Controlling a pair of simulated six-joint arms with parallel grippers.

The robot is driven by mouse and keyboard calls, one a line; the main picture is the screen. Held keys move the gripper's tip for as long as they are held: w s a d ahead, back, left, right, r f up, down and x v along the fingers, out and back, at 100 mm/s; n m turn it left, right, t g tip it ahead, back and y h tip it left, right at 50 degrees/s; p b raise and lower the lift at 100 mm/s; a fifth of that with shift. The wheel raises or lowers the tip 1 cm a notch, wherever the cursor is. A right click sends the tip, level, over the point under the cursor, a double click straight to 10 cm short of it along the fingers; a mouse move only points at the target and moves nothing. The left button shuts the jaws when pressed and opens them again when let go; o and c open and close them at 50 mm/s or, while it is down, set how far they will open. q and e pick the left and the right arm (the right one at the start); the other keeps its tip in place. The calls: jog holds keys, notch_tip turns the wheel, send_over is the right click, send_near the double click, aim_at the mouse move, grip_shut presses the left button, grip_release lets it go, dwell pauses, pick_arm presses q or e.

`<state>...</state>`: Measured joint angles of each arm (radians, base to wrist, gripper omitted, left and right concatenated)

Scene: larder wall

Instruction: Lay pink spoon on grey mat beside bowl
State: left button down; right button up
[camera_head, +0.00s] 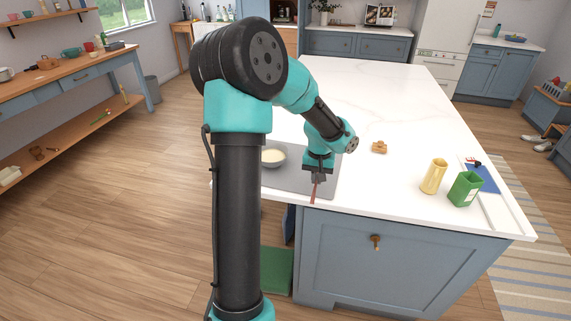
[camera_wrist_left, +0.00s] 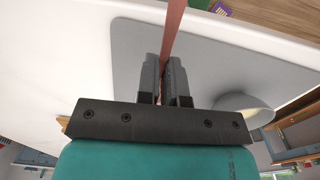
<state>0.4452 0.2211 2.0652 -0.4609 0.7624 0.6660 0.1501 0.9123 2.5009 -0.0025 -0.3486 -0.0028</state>
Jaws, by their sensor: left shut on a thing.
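The pink spoon (camera_head: 314,190) is between the fingers of my left gripper (camera_head: 317,179), which is shut on it. In the wrist view the spoon's pinkish shaft (camera_wrist_left: 176,22) runs up from between the fingers (camera_wrist_left: 166,75) and out of the frame; its ends are not clear. The gripper is over the front part of the grey mat (camera_head: 328,186), near the counter's front edge. The grey mat also shows in the wrist view (camera_wrist_left: 128,55). A bowl (camera_head: 273,157) with pale contents stands on the mat, left of the gripper, partly beside my arm. It shows in the wrist view (camera_wrist_left: 245,108). My right gripper is not seen.
A small wooden object (camera_head: 379,147) lies right of the mat. A yellow vessel (camera_head: 433,177) and a green container (camera_head: 465,189) stand farther right, near a blue item (camera_head: 487,176). The white counter (camera_head: 385,100) is clear behind them.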

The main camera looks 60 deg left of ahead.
pick_arm(q)
jog(key=w+a, duration=0.3)
jog(key=a, duration=0.1)
jog(key=w+a+f, duration=0.1)
jog(key=w+a, duration=0.2)
jog(key=a, duration=0.1)
jog(key=w+a, duration=0.3)
jog(key=a, duration=0.1)
jog(key=shift+w+f, duration=0.2)
jog(key=shift+w+a, duration=0.1)
jog(key=shift+a, duration=0.05)
jog(key=shift+w+a+f, duration=0.1)
jog(key=shift+w+a, duration=0.05)
jog(key=shift+a, duration=0.05)
jog(key=shift+f, duration=1.7)
jog(key=shift+f, duration=0.15)
jog(key=c, duration=1.3)
grip_release()
jog(key=shift+o, duration=0.2)
